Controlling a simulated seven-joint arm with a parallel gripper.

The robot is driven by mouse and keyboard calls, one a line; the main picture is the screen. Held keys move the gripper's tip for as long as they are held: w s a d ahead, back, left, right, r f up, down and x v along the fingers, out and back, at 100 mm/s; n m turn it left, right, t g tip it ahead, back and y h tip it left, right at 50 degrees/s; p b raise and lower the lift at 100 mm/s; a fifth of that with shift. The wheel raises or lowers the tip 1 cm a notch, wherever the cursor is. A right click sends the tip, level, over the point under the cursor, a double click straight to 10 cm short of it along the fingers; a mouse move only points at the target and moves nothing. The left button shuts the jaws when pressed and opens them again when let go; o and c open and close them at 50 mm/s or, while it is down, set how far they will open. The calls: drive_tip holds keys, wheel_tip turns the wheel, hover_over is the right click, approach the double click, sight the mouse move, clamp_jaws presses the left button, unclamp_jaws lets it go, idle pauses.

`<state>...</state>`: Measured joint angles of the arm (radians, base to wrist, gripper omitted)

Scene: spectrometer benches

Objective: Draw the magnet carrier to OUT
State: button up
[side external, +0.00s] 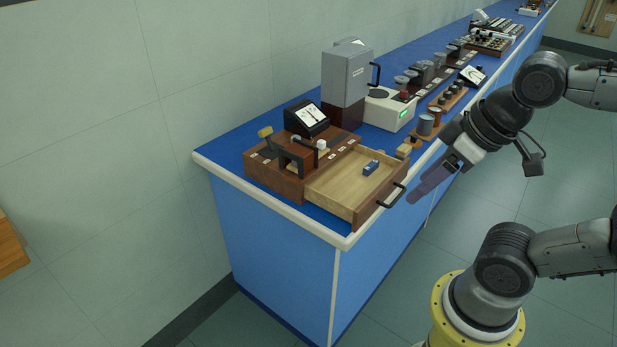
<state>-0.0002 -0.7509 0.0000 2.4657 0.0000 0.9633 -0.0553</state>
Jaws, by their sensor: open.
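A brown wooden instrument box (287,184) stands at the near end of the blue bench. Its drawer (335,199) is pulled out, with a black bar handle (393,196) on its front. A small blue block (370,168) lies in the drawer. On the box top are a yellow-knobbed lever (265,133), a black upright frame (291,162), a small white block (322,145) and small labels too small to read. I cannot tell which part is the magnet carrier. My gripper (425,187) is open and empty, just right of the drawer handle and apart from it.
A black tilted meter (306,119) stands at the back of the box. A tall grey cabinet (346,75) and a white instrument (388,110) stand behind it. Several weights and jars line the bench farther back. Open floor lies to the right of the bench.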

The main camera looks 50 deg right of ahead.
drive_tip(key=shift+n, duration=0.3)
drive_tip(key=w+r, duration=0.1)
drive_tip(key=r, duration=0.1)
drive_tip(key=w+r, duration=0.1)
drive_tip(key=r, duration=0.2)
drive_tip(key=shift+w+d+r, duration=0.1)
drive_tip(key=shift+w+r, duration=0.2)
drive_tip(key=shift+w, duration=0.1)
drive_tip(key=shift+c, duration=0.3)
drive_tip(key=w+d+r, duration=0.1)
drive_tip(key=w+r, duration=0.4)
drive_tip(key=m+g, duration=0.1)
drive_tip(key=g, duration=0.4)
hover_over(321, 141)
wheel_tip(321, 141, down, 11)
wheel_tip(321, 141, down, 13)
drive_tip(key=shift+r, duration=0.2)
clamp_jaws()
